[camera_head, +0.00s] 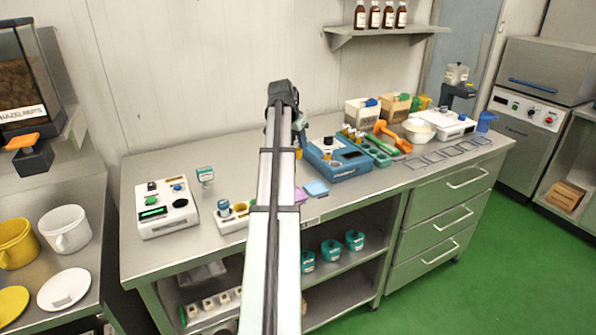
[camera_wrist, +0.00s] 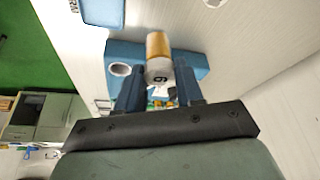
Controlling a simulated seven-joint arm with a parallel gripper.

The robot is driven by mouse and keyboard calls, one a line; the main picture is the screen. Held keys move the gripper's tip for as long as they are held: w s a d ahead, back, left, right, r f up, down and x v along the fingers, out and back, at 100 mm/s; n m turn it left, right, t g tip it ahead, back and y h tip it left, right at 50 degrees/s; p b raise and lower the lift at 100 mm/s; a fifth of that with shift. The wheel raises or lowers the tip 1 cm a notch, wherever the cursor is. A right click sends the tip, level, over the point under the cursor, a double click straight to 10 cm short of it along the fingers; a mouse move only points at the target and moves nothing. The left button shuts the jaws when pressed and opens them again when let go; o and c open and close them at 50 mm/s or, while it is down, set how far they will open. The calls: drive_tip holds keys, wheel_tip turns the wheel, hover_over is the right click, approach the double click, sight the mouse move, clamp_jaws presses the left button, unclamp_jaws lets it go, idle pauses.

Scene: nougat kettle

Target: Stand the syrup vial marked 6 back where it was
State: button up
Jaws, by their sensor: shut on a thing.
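The syrup vial (camera_wrist: 158,47) has an amber body and a pale end with a dark mark that reads as a 6, turned over in the wrist view. My gripper (camera_wrist: 158,82) is shut on it, with one finger on each side. In the head view my arm hides most of the gripper (camera_head: 300,125); a bit of amber shows just below it. In the wrist view a blue block (camera_wrist: 198,66) with a round pale-rimmed opening (camera_wrist: 120,69) lies behind the vial. I cannot tell whether the vial touches the block.
A blue machine (camera_head: 340,165) stands right of my gripper, with several small amber vials (camera_head: 352,133) by its back edge. A white rack (camera_head: 232,222) and a button box (camera_head: 163,207) stand left. Green trays, an orange tool (camera_head: 392,135) and a white bowl (camera_head: 418,130) stand farther right.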

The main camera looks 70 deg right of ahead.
sight(296, 158)
drive_tip(key=shift+f, duration=4.4)
drive_tip(key=o, duration=1)
drive_tip(key=shift+f, duration=0.1)
drive_tip(key=shift+o, duration=0.2)
drive_tip(key=v, duration=1.2)
drive_tip(key=shift+w, duration=0.1)
